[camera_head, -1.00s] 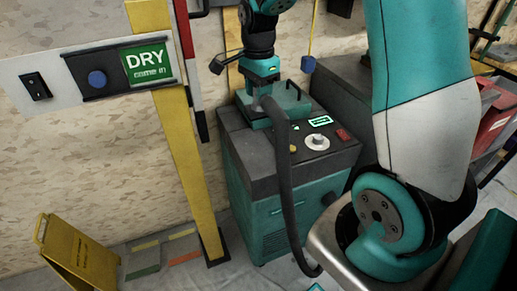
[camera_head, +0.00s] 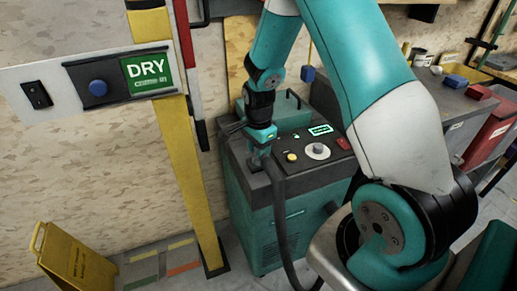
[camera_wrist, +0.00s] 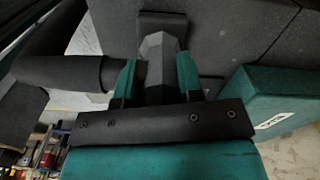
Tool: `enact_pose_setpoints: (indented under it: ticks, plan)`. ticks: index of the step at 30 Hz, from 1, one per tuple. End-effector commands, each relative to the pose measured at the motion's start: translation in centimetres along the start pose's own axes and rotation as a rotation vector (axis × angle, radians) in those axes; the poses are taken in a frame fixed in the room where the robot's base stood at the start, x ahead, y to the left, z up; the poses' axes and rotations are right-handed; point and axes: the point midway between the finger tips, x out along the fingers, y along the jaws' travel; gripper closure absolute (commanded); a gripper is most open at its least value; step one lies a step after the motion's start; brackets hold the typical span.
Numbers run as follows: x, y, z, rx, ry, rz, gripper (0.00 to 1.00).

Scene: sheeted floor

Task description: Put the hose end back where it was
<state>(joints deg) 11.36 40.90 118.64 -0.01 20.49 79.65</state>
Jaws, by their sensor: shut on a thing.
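My gripper (camera_head: 262,143) is shut on the dark grey hose end (camera_head: 258,161), near the left front top edge of the teal and grey machine (camera_head: 280,235). The wrist view shows my gripper (camera_wrist: 156,78) with a teal finger on each side of the faceted hose end (camera_wrist: 155,65). A dark block (camera_wrist: 165,22) lies just beyond its tip; I cannot tell whether they touch. The black hose (camera_head: 281,215) hangs down the machine's front; in the wrist view the hose (camera_wrist: 60,72) runs left.
The machine's top carries a yellow button (camera_head: 292,157), a knob (camera_head: 318,150) and a red switch (camera_head: 343,143). A yellow post (camera_head: 190,170) with a DRY sign (camera_head: 147,71) stands left. A yellow floor sign (camera_head: 75,258) stands at lower left. A grey cabinet (camera_head: 445,105) is right.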

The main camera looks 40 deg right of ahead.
Motion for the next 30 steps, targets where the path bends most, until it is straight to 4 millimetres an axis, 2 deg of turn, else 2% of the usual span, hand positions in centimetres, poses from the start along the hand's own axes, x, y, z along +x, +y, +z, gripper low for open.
enact_pose_setpoints:
  ticks: [7,8,10,11,18,22,26,30]
  plan:
    - [0.3,0.0,0.0,0.000,0.000,-0.001,0.91]
    - [0.2,0.0,0.0,0.000,0.000,0.000,0.58]
    - [0.2,0.0,0.0,0.000,0.000,0.000,0.42]
    - [0.2,0.0,0.0,0.000,0.000,0.000,0.40]
    - [0.1,0.0,0.0,0.000,0.000,-0.001,0.40]
    - [-0.7,-0.1,0.0,0.000,0.001,-0.004,0.40]
    - [-3.0,-0.1,0.0,0.000,0.001,-0.007,0.40]
    - [-6.2,-0.2,0.0,0.000,0.001,-0.008,0.40]
